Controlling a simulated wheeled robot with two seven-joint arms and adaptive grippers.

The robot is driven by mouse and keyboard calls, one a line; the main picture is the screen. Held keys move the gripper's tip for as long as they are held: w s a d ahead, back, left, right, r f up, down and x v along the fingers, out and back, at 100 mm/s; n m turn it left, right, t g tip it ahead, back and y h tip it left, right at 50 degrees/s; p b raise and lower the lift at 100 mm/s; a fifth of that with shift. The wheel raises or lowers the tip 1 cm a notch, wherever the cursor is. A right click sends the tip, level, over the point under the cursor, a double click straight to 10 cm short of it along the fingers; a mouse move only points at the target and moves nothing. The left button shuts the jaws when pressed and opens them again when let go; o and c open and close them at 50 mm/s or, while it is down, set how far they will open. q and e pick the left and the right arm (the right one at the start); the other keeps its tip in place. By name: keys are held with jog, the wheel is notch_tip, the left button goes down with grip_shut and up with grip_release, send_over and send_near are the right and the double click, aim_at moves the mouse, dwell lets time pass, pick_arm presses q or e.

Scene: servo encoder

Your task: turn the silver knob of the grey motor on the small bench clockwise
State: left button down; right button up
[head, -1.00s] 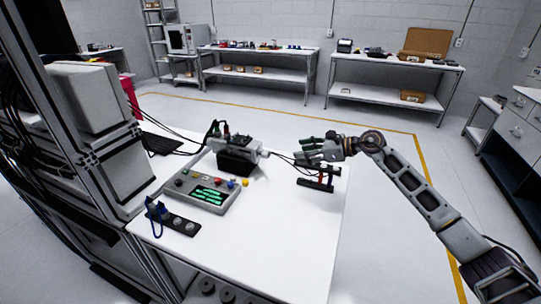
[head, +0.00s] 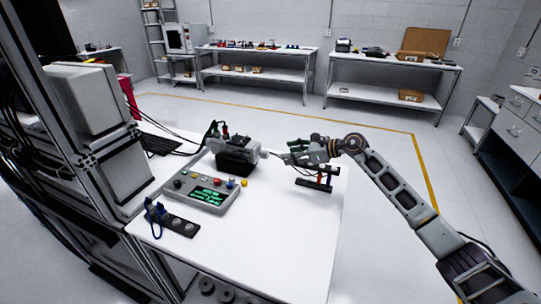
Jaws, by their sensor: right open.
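The grey motor (head: 240,144) sits on a black block (head: 235,162) on the small white bench (head: 285,225). Its shaft end, where the silver knob (head: 264,154) shows small, points right toward my right gripper. My right gripper (head: 291,158) is open, its fingers pointing left, a short way right of the knob. The gap between the fingertips and the knob is small, and I cannot tell whether they touch. My left gripper is not in view.
A black stand with a red part (head: 318,180) is below my right gripper. The bench front is clear.

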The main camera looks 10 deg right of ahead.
aim_at(268, 155)
jog(key=shift+x, duration=4.2)
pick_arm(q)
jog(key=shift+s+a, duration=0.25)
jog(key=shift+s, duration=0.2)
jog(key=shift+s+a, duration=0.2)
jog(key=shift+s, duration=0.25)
pick_arm(e)
jog(key=shift+w+a+f, duration=0.15)
jog(key=shift+w+a, duration=0.1)
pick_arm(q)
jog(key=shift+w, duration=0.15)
pick_arm(e)
jog(key=c, duration=1)
